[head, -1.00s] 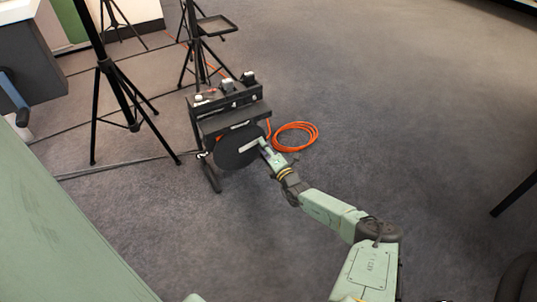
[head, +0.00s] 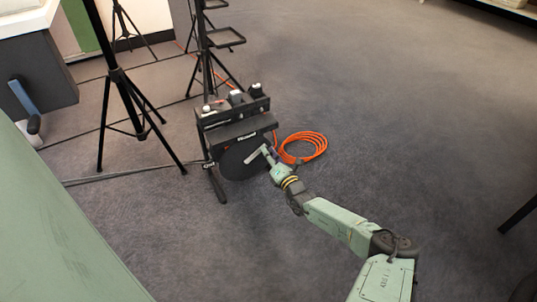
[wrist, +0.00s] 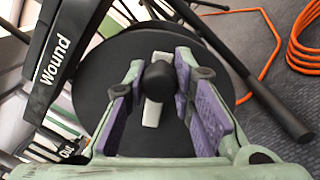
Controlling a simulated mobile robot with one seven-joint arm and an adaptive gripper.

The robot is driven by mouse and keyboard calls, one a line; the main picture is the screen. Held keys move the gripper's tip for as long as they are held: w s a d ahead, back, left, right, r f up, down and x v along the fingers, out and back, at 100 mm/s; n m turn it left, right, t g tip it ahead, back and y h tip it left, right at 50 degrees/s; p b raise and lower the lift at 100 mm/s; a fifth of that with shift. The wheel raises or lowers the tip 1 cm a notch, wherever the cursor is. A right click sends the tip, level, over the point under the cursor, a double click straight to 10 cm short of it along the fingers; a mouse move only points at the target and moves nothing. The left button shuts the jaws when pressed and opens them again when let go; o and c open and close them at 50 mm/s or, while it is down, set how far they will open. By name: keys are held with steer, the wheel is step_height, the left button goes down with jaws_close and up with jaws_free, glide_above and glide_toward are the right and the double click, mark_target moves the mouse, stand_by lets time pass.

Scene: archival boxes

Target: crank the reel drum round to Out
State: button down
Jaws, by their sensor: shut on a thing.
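The reel drum (head: 234,164) is a black disc on a low black stand. It fills the middle of the wrist view (wrist: 110,85). A light grey crank arm (wrist: 152,113) lies across its face and ends in a round black knob (wrist: 159,77). My gripper (wrist: 160,88) is shut on the crank's knob, its purple pads on either side; in the head view it reaches the drum from the right (head: 269,154). The "Wound" label (wrist: 55,60) is on the stand's upper bar. The "Out" label (wrist: 66,152) is at lower left, apart from the crank arm.
An orange cable coil (head: 304,147) lies on the floor right of the stand. Black tripod stands (head: 120,100) rise at the left and behind.

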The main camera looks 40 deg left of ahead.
steer(key=shift+s, duration=0.1)
steer(key=c, duration=1.3)
jaws_free()
steer(key=shift+c, duration=0.2)
steer(key=r+v, duration=0.1)
steer(key=v, duration=1)
steer(key=shift+d+f, duration=0.4)
steer(key=shift+d, duration=0.05)
